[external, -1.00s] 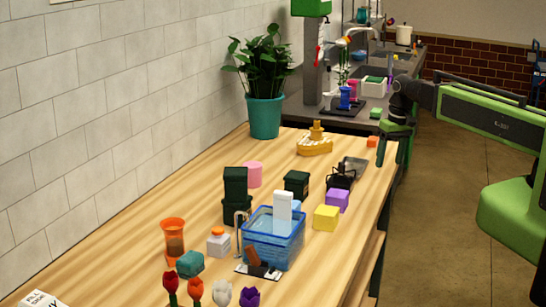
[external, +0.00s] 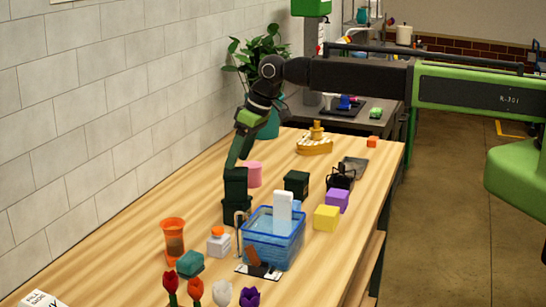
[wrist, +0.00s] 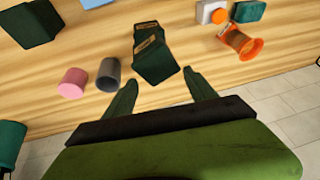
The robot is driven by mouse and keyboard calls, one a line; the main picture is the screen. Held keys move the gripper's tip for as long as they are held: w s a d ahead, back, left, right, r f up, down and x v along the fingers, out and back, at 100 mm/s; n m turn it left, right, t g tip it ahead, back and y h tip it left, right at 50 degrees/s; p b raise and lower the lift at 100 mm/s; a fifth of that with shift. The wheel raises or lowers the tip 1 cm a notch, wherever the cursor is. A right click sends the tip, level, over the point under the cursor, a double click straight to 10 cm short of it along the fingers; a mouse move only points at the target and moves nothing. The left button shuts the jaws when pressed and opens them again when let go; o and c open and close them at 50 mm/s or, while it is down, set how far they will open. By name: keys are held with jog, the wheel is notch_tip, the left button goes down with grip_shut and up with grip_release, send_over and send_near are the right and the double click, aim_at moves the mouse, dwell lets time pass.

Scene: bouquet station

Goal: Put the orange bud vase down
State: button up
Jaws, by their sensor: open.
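The orange bud vase (external: 172,240) stands upright on the wooden table, left of the blue basket; it is translucent, with a brownish lower part. The wrist view shows it at the upper right (wrist: 240,42), apart from my fingers. My gripper (external: 236,164) points down at the dark green stacked boxes (external: 235,190), behind and to the right of the vase. In the wrist view my gripper (wrist: 162,90) has its fingers spread with nothing between them, and the dark green boxes (wrist: 155,60) lie just beyond the tips.
A white jar with an orange lid (external: 219,243) and a teal block (external: 190,264) stand near the vase. The blue basket (external: 272,245) is to the right. A pink cylinder (wrist: 73,82) and a grey cylinder (wrist: 108,74) stand near my fingers. Bare tabletop shows left of the boxes.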

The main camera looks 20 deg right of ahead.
aim_at(169, 237)
jog(key=s+a+r+n+p, duration=0.1)
jog(key=s+a+n, duration=0.3)
jog(key=s+a, duration=1)
jog(key=shift+a+r+n+p, duration=0.35)
jog(key=shift+a+r, duration=0.3)
jog(key=shift+a, duration=0.45)
jog(key=shift+w, duration=0.1)
jog(key=b+x, duration=1.6)
jog(key=x, duration=0.1)
jog(key=shift+a+f, duration=0.25)
jog(key=shift+a, duration=0.05)
jog(key=shift+r, duration=0.1)
jog(key=shift+c, duration=0.4)
grip_shut()
